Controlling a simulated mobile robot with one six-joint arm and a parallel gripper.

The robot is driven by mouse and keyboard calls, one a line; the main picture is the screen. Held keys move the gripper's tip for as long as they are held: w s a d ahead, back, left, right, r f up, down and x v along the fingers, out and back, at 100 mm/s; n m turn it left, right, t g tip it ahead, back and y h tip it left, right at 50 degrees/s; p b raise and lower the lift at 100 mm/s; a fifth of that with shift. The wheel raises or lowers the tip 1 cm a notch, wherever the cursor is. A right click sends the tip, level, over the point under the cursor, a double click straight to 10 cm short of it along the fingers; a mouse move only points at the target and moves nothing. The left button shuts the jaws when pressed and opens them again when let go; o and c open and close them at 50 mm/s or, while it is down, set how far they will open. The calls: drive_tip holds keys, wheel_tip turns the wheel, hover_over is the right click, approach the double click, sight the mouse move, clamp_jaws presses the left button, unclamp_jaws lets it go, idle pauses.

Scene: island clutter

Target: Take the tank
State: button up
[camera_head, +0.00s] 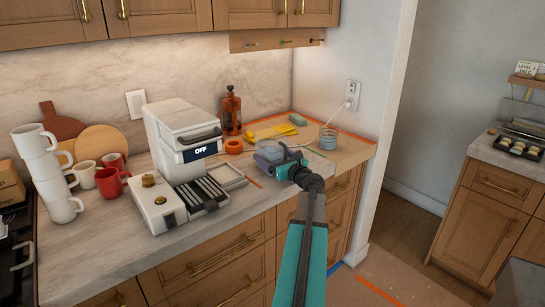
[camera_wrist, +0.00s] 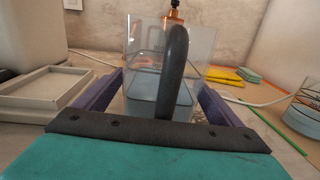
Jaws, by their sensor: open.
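The tank (camera_wrist: 143,70) is a clear, open-topped container with bluish water low in it and a dark curved handle on its near side. It stands upright on the counter in the wrist view. My gripper (camera_wrist: 160,92) is open, with one purple finger on each side of the tank. I cannot tell whether the fingers touch its walls. In the head view my gripper (camera_head: 270,160) is at the counter's front right, and the tank there is small and partly hidden by it.
A white coffee machine (camera_head: 180,130) and a pale tray (camera_head: 228,177) stand to the left. A glass jar of bluish water (camera_head: 328,138) stands to the right, with a white cord nearby.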

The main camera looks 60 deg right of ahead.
drive_tip(key=shift+c, duration=0.4)
drive_tip(key=c, duration=1.8)
drive_tip(key=shift+o, duration=0.2)
drive_tip(key=shift+r, duration=0.1)
wheel_tip(320, 180, up, 10)
